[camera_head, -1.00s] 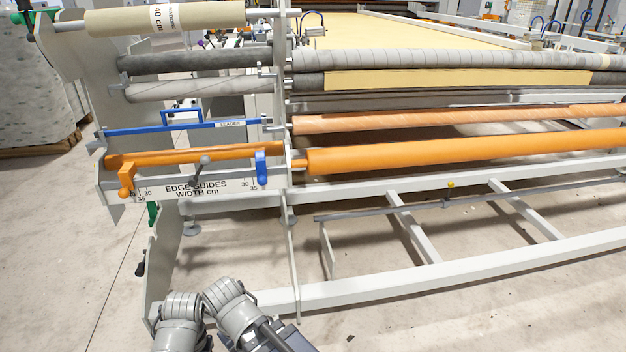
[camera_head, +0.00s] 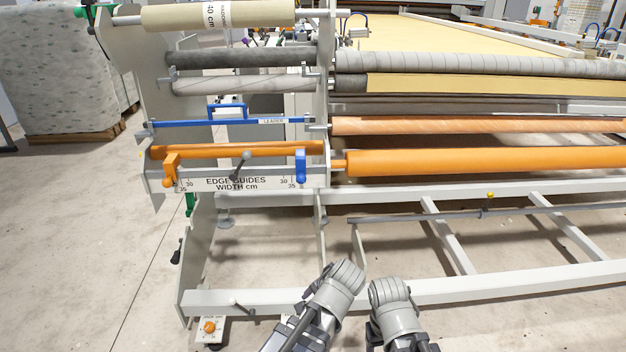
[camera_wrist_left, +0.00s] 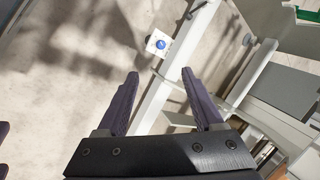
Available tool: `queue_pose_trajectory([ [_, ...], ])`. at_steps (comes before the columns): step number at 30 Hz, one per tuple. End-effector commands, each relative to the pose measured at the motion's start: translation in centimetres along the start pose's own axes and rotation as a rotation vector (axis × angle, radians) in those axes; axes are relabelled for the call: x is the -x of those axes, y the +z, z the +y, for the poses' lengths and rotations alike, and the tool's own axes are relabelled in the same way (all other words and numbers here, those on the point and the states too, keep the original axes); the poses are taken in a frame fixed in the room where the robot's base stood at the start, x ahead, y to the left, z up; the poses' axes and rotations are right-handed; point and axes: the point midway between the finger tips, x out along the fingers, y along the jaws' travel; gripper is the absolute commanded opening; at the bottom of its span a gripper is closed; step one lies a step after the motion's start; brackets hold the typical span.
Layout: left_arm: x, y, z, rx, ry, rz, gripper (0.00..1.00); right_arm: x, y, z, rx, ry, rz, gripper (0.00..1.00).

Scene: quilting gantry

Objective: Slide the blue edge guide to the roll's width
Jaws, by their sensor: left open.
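An orange guide (camera_head: 170,170) is at the bar's left end. The cream roll (camera_head: 270,13) at the top carries a "40 cm" label (camera_head: 211,15). My left gripper (camera_wrist_left: 165,84) is open and empty in the left wrist view, above floor and frame parts. In the head view only arm links show, low and clear of the guide.
A grey lever (camera_head: 240,165) stands between the guides. A blue bar labelled "LEADER" (camera_head: 185,124) runs above them. A white lower rail (camera_head: 490,284) crosses in front. A small box with an orange knob (camera_head: 209,327) is on the floor.

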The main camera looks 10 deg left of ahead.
Motion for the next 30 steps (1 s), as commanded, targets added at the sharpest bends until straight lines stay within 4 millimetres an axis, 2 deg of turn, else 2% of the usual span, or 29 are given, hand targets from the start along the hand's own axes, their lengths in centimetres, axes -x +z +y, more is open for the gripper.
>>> queue_pose_trajectory([
  [1, -0.3, -1.5, -3.7, -0.112, -0.132, 0.024, 0.69, 0.0, 0.0, 0.0, 0.0, 0.0, 0.0, 0.69],
  [3, 0.2, -3.1, -8.8, -0.303, -0.328, 0.032, 0.69, 0.0, 0.0, 0.0, 0.0, 0.0, 0.0, 0.69],
  [6, 1.9, -5.4, -15.0, -0.591, -0.595, -0.013, 0.69, -0.1, 0.0, 0.0, 0.0, 0.0, 0.0, 0.69],
  [9, 4.3, -7.7, -19.4, -0.868, -0.819, -0.105, 0.69, -0.1, 0.0, 0.0, 0.0, 0.0, 0.0, 0.69],
  [12, 6.4, -9.7, -22.2, -1.104, -0.989, -0.215, 0.69, -0.1, 0.0, 0.0, 0.0, 0.0, 0.0, 0.69],
  [15, 8.0, -11.2, -23.7, -1.282, -1.103, -0.317, 0.69, -0.1, 0.0, 0.0, 0.0, 0.0, 0.0, 0.69],
  [19, 9.1, -12.3, -24.5, -1.416, -1.182, -0.404, 0.69, -0.1, 0.0, 0.0, 0.0, 0.0, 0.0, 0.69],
  [30, 9.2, -13.1, -25.2, -1.46, -1.205, -0.435, 0.69, -0.1, 0.0, 0.0, 0.0, 0.0, 0.0, 0.69],
])
